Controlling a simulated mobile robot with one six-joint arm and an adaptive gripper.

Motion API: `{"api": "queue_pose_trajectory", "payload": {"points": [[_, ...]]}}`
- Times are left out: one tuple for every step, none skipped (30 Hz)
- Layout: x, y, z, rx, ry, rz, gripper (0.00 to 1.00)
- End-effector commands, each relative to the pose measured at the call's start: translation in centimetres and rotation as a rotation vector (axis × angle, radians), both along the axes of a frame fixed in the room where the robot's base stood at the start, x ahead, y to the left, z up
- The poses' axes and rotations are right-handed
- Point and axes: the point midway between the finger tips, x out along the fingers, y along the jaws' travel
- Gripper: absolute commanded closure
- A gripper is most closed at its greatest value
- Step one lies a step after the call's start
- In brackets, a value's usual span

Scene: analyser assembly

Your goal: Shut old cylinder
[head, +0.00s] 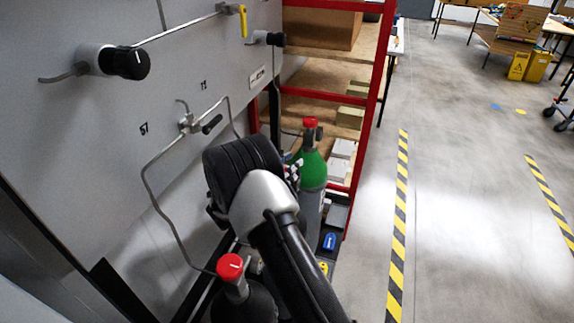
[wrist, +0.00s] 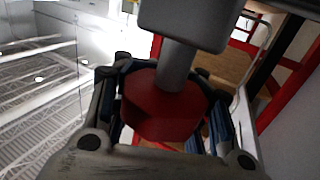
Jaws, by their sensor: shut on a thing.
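In the wrist view my gripper (wrist: 165,108) is shut around a red faceted valve knob (wrist: 158,112). A grey stem joins the knob to a grey valve body (wrist: 183,22). In the head view my arm hides the gripper and the gripped knob. Two other red knobs show there, free of the gripper: one (head: 230,266) on a dark cylinder (head: 243,303) at the bottom, one (head: 310,122) on a green-shouldered grey cylinder (head: 313,170) beyond my arm. The cylinder under the gripped knob is hidden, and I cannot tell which one is the old cylinder.
A grey wall panel (head: 70,150) with thin pipes and a black regulator knob (head: 128,63) stands at the left. A red-framed shelf (head: 376,85) stands behind the green-shouldered cylinder. Open floor with yellow-black tape (head: 400,200) lies to the right.

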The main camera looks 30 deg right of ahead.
Motion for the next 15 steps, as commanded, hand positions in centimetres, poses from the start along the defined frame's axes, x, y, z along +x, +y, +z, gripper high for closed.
{"api": "queue_pose_trajectory", "payload": {"points": [[-0.1,0.1,-0.3,0.0,0.005,-0.044,0.94],[-0.2,0.1,-0.3,0.002,0.004,-0.072,0.94],[-0.4,0.0,-0.3,0.001,0.003,-0.111,0.94],[-0.5,0.0,-0.3,0.001,0.004,-0.139,0.94],[-0.6,0.0,-0.3,0.001,0.003,-0.169,0.94],[-0.7,-0.1,-0.3,0.001,0.003,-0.207,0.94],[-0.9,-0.1,-0.3,0.0,0.004,-0.236,0.94],[-1.0,-0.1,-0.3,0.002,0.003,-0.265,0.94],[-1.1,-0.1,-0.3,0.001,0.002,-0.302,0.94],[-1.2,-0.1,-0.3,0.001,0.003,-0.33,0.94],[-1.3,-0.2,-0.3,0.001,0.002,-0.357,0.94],[-1.5,-0.2,-0.3,0.001,0.002,-0.393,0.94],[-1.6,-0.2,-0.3,0.001,0.002,-0.416,0.94],[-1.7,-0.2,-0.3,0.001,0.002,-0.439,0.94],[-1.8,-0.1,-0.3,0.0,0.003,-0.467,0.94]]}}
